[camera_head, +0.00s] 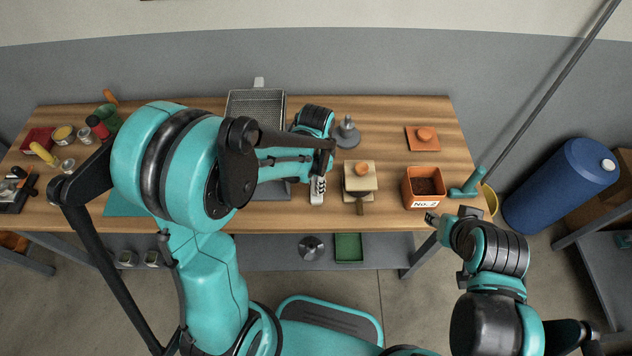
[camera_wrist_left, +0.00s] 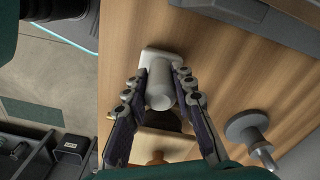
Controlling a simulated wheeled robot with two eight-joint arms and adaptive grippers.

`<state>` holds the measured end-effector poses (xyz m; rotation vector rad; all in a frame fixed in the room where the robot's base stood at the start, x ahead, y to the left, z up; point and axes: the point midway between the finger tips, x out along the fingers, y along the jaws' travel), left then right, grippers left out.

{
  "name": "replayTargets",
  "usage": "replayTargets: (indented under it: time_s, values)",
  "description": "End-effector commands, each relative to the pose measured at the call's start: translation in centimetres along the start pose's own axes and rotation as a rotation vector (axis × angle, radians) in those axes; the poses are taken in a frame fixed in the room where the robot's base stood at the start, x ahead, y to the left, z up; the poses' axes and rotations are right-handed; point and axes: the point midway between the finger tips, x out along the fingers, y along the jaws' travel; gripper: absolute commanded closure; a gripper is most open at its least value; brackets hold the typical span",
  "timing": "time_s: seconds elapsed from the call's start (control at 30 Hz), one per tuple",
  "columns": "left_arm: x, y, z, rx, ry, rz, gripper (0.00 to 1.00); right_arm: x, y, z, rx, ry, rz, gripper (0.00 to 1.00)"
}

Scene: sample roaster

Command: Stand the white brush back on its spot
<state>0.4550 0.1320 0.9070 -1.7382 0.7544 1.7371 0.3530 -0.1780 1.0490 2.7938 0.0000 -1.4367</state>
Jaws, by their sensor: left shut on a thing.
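The white brush (camera_wrist_left: 159,88) is between the fingers of my left gripper (camera_wrist_left: 160,98) in the left wrist view, with its pale cylinder gripped and its wider, squarish white end beyond the fingertips. In the head view my left gripper (camera_head: 318,186) points down near the table's front edge, left of a wooden block, and mostly hides the brush. I cannot tell whether the brush touches the table. My right gripper (camera_head: 434,219) is near the front edge below the orange box, too small to read. The brush's spot cannot be made out.
A wooden block with an orange knob (camera_head: 361,170) stands close right of my left gripper. A grey round-based piece (camera_head: 347,137) is behind it. The orange box marked No. 2 (camera_head: 424,201) and a teal tool (camera_head: 466,189) are at right. The back right wood is mostly clear.

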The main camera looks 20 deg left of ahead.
Motion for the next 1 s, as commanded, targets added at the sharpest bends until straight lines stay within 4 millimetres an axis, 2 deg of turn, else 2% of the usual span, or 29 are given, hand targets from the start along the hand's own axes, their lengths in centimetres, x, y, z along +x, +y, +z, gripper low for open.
replayTargets:
  time_s: [0.03,0.1,0.47,0.57,0.8,1.0]
  values:
    - [0.1,0.0,0.0,0.000,0.000,0.000,0.67,0.1,0.0,0.1,0.000,0.000,0.000,0.60]
    - [0.1,0.0,0.0,0.000,0.000,0.000,0.55,0.1,0.0,0.0,0.000,0.000,0.000,0.60]
    - [-0.4,0.0,0.0,0.000,0.000,0.000,0.55,-0.3,0.0,-0.2,0.000,0.000,0.000,0.60]
    - [-1.7,0.0,0.0,0.000,0.000,0.000,0.55,-0.7,0.0,-0.5,0.000,0.000,0.000,0.60]
    - [-7.1,0.0,0.0,0.000,0.000,0.000,0.55,-2.3,0.0,-1.6,0.000,0.000,0.000,0.60]
    - [-10.8,0.0,0.0,0.000,0.000,0.000,0.55,-3.1,0.0,-2.2,0.000,0.000,0.000,0.60]
